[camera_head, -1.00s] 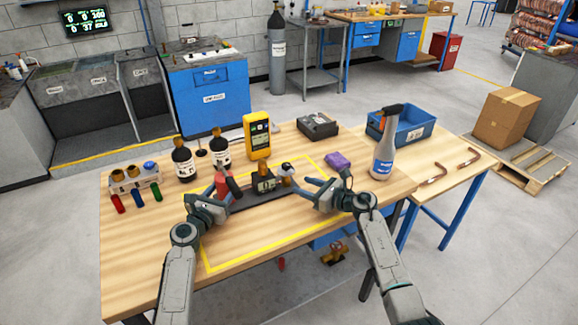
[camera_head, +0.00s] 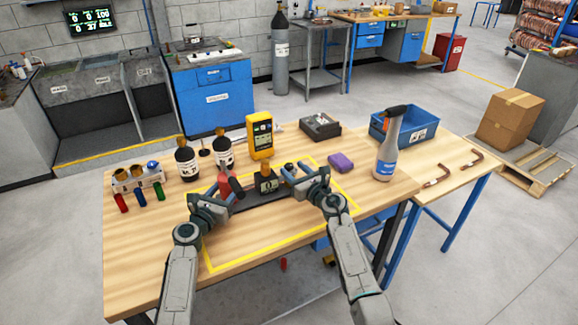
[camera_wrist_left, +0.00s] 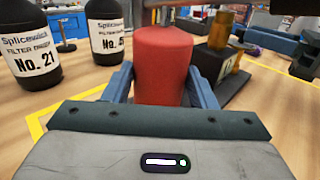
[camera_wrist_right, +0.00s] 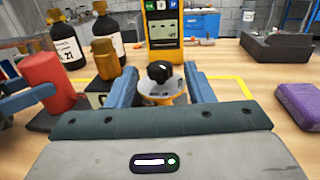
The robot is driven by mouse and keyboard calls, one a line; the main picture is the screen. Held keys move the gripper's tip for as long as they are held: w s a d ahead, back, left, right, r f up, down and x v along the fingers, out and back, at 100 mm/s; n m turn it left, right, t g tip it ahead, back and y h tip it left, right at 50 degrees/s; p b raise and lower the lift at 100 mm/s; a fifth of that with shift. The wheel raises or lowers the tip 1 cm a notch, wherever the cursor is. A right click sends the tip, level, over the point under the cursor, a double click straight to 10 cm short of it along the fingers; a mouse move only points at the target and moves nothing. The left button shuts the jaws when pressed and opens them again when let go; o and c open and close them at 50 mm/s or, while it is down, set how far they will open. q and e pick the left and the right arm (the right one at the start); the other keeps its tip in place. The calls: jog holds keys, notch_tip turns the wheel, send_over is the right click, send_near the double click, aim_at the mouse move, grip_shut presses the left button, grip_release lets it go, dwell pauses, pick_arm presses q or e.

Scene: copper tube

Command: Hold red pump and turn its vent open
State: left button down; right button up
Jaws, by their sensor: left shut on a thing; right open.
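The red pump (camera_head: 224,181) stands upright at the left end of a dark base on the workbench. My left gripper (camera_head: 222,194) is shut on it; in the left wrist view the red cylinder (camera_wrist_left: 163,66) sits between the two fingers. A black knob (camera_wrist_right: 160,71) on a white and brass-coloured fitting (camera_wrist_right: 163,92), which looks like the vent, shows in the right wrist view. My right gripper (camera_head: 291,174) is open, with one finger on each side of this fitting. I cannot tell whether the fingers touch it. A brass-topped block (camera_head: 266,180) stands between the two grippers.
Two dark bottles (camera_head: 186,163) and a yellow meter (camera_head: 260,138) stand just behind the base. The front of the bench inside the yellow outline is clear.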

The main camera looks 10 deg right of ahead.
aim_at(289, 165)
jog(key=shift+x, duration=1.7)
jog(key=shift+c, duration=0.4)
jog(key=c, duration=0.8)
jog(key=shift+c, duration=0.2)
jog(key=n+g+y, duration=0.1)
jog(key=n+y, duration=0.1)
jog(key=n+g+y, duration=0.2)
jog(key=y, duration=0.1)
jog(key=shift+w+g, duration=0.1)
jog(key=shift+g, duration=0.2)
jog(key=shift+n+g+y, duration=1.6)
jog(key=shift+g, duration=0.6)
